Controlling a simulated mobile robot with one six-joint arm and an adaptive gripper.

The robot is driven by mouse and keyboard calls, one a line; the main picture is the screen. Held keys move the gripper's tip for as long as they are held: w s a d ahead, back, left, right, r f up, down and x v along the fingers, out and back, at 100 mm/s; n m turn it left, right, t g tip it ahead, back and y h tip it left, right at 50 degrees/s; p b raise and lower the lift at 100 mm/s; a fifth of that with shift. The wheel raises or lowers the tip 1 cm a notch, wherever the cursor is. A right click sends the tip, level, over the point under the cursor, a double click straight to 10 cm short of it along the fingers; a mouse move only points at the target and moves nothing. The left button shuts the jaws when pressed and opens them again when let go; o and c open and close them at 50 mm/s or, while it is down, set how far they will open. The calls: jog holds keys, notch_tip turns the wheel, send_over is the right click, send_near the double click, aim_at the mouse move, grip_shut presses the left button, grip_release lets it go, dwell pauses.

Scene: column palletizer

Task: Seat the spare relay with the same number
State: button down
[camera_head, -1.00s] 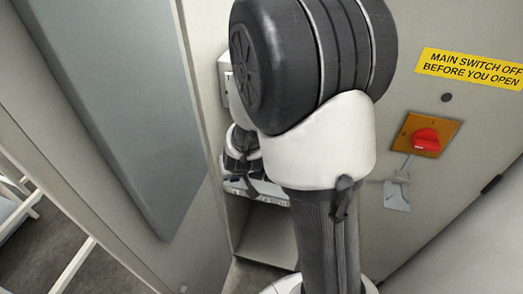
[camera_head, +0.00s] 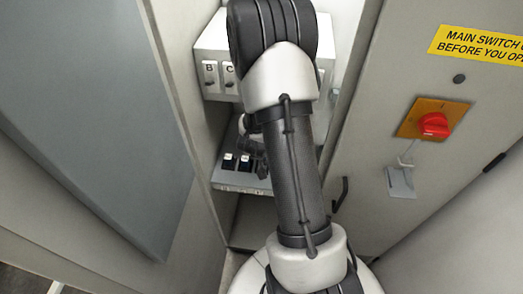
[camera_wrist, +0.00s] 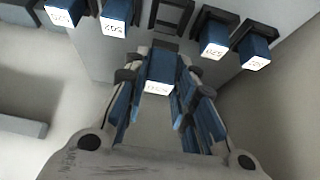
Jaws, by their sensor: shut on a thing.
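In the wrist view my gripper (camera_wrist: 157,95) is shut on a blue relay (camera_wrist: 159,70) with a white number label facing the camera. The label is upside down and too small to read surely. A row of dark sockets runs along the top. Blue relays sit in the sockets at left (camera_wrist: 62,12), left of middle (camera_wrist: 116,15), right of middle (camera_wrist: 213,40) and far right (camera_wrist: 257,52). One socket (camera_wrist: 171,17) between them is empty. The held relay is below it in the picture; I cannot tell the gap. In the head view, my arm mostly hides the gripper.
In the head view, a white box (camera_head: 211,48) with switches marked B and C is above a shelf (camera_head: 230,182) with relays (camera_head: 245,162). Cabinet walls stand close on both sides. A red main switch (camera_head: 433,125) is on the right panel.

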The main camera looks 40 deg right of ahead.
jog(key=shift+f+b, duration=2.65)
jog(key=shift+f, duration=0.35)
jog(key=shift+f, duration=0.2)
jog(key=c, duration=1.2)
grip_release()
jog(key=shift+c, duration=0.2)
jog(key=shift+r, duration=0.15)
jog(key=v, duration=1.1)
jog(key=shift+a+r, duration=0.25)
jog(key=shift+r, duration=0.05)
jog(key=shift+s, duration=0.15)
